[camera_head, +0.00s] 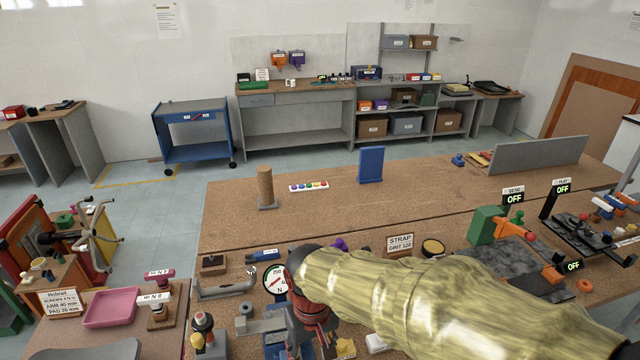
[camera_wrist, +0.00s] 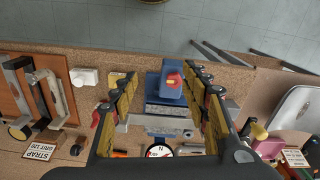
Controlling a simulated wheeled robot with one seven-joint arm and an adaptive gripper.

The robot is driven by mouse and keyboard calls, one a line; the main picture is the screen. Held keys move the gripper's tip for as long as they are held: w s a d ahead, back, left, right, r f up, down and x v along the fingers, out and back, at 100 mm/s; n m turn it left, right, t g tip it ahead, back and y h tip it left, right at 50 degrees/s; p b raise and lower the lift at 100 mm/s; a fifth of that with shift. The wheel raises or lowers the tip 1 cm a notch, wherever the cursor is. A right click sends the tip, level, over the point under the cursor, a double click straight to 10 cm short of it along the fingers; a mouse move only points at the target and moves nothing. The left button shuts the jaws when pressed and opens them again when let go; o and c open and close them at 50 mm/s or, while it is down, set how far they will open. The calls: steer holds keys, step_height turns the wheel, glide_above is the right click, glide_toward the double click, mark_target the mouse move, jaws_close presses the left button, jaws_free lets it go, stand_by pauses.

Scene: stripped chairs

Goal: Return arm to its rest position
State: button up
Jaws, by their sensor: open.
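My arm (camera_head: 430,295) reaches in from the lower right of the head view, over the near bench. Its wrist end hangs over the cluttered front part of the bench, and the fingers are largely hidden there. In the wrist view my gripper (camera_wrist: 160,77) is open, its two fingers wide apart with nothing held between them. A blue device with grey blocks (camera_wrist: 168,88) shows below, in the gap between the fingers. I cannot tell how far below the fingertips it is. A round dial gauge (camera_head: 276,281) stands beside the wrist; it also shows in the wrist view (camera_wrist: 159,151).
Close to the arm are a STRAP GRIT 120 sign (camera_head: 400,244), a yellow-topped round tin (camera_head: 433,247) and a green machine (camera_head: 488,224). A pink tray (camera_head: 112,307) is at the left.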

steer(key=s+d+r+m+t+b, duration=0.2)
steer(key=s+d+r+b, duration=0.1)
steer(key=d, duration=0.7)
steer(key=s+d+r+m+t+b, duration=0.2)
steer(key=s+d, duration=0.4)
steer(key=d, duration=0.4)
steer(key=shift+s+d+r+m+t+b, duration=0.2)
steer(key=shift+d+r+m+t+b, duration=0.15)
steer(key=shift+r+t+b, duration=0.45)
